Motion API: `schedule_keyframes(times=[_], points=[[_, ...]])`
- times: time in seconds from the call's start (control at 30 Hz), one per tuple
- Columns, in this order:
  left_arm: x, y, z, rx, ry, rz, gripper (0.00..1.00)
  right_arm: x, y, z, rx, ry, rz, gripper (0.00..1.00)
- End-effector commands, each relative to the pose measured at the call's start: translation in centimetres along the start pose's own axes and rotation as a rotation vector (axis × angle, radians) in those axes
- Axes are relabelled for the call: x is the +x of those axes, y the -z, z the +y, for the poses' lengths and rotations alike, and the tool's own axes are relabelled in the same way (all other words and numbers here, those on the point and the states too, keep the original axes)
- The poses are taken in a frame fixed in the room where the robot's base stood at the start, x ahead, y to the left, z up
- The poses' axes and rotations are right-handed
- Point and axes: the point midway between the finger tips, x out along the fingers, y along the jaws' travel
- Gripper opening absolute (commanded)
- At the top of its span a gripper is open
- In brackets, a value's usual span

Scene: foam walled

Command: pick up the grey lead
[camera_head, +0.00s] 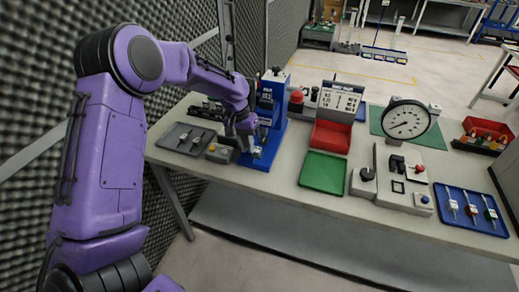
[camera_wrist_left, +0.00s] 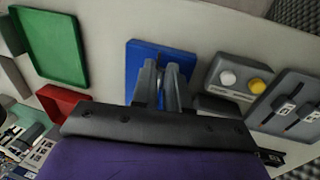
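The grey tray (camera_head: 186,138) at the left of the bench holds two small dark leads with pale labels (camera_head: 190,137); they also show at the right edge of the left wrist view (camera_wrist_left: 291,100). I cannot tell which lead, if any, is grey. My left gripper (camera_head: 256,152) is low over the blue base (camera_head: 265,160) of the press-like fixture, right of that tray. In the left wrist view its two fingers (camera_wrist_left: 162,68) are close together above the blue base (camera_wrist_left: 137,53); whether anything is between them is unclear. My right gripper is not in view.
A grey button box (camera_head: 219,153) stands between the grey tray and the fixture. A green tray (camera_head: 323,172), red bin (camera_head: 330,137), dial gauge (camera_head: 407,119), grey switch panel (camera_head: 400,178) and blue tray with several leads (camera_head: 474,222) stand further right. A foam wall (camera_head: 30,110) borders the left.

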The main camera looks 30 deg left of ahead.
Motion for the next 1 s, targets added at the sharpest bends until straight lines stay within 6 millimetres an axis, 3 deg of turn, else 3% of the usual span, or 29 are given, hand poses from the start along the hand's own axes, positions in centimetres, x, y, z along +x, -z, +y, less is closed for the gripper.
schedule_keyframes(times=[0.37, 0.57, 0.63, 1.0], points=[[5.4, 1.0, 0.2, 0.002, 0.000, -0.002, 0.14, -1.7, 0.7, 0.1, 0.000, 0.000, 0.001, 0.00], [5.7, 1.0, 0.3, 0.005, 0.000, 0.000, 0.14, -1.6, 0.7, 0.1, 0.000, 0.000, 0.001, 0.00], [5.7, 1.0, 0.3, 0.004, 0.000, 0.000, 0.00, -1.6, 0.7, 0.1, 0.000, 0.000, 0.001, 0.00], [5.6, 1.0, 0.3, 0.004, 0.000, 0.000, 0.00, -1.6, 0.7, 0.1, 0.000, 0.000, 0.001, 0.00]])
